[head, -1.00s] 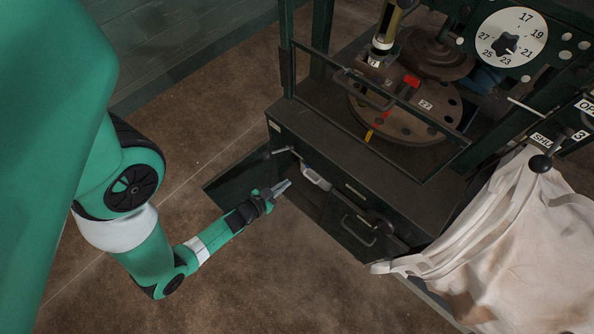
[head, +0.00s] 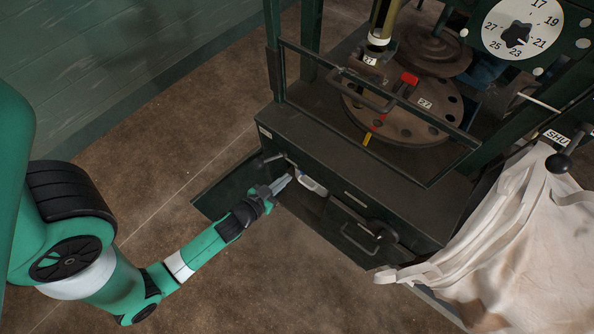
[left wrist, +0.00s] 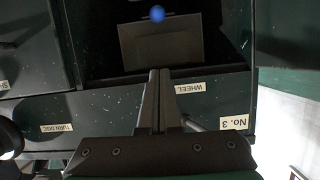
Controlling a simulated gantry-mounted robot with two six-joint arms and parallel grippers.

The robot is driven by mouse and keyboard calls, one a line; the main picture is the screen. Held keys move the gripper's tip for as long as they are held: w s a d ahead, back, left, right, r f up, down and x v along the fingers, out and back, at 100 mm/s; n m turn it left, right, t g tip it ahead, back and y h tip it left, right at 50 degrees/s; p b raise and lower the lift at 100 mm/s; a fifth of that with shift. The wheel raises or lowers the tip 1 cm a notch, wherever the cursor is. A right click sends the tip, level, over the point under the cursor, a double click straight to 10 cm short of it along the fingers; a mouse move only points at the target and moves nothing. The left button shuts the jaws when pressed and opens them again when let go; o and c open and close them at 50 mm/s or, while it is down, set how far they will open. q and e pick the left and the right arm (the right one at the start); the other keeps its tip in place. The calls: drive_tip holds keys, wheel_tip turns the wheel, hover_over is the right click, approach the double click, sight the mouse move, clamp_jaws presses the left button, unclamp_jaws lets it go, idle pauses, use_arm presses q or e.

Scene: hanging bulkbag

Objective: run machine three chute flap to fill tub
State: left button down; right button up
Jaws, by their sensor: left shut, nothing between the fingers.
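The dark green machine (head: 330,165) fills the middle of the head view. The left wrist view shows its "No. 3" label (left wrist: 234,122) upside down. My left gripper (head: 287,179) is shut and empty, just left of a small white piece (head: 312,186) on the machine's front; I cannot tell whether they touch. In the left wrist view its closed fingers (left wrist: 159,75) point toward a dark opening with a grey rectangular panel (left wrist: 160,43) inside. A black ball-ended lever (head: 557,163) stands at the right by a partly cut-off "SHU" label. I cannot identify the chute flap or tub for certain.
A white bulk bag (head: 510,235) hangs at the right. A holed disc (head: 400,115) sits on the machine behind a front rail. A numbered dial (head: 520,32) is at top right. Several handles stick out of the machine's front. Brown floor (head: 190,140) is open at the left.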

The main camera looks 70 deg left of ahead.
use_arm(q)
drive_tip(key=w+a+f+b, duration=0.4)
drive_tip(key=w+a+f, duration=0.1)
drive_tip(key=w+f, duration=0.2)
drive_tip(key=shift+w+f, duration=0.15)
drive_tip(key=shift+w, duration=0.05)
use_arm(e)
wheel_tip(320, 180, down, 4)
drive_tip(key=shift+f, duration=0.1)
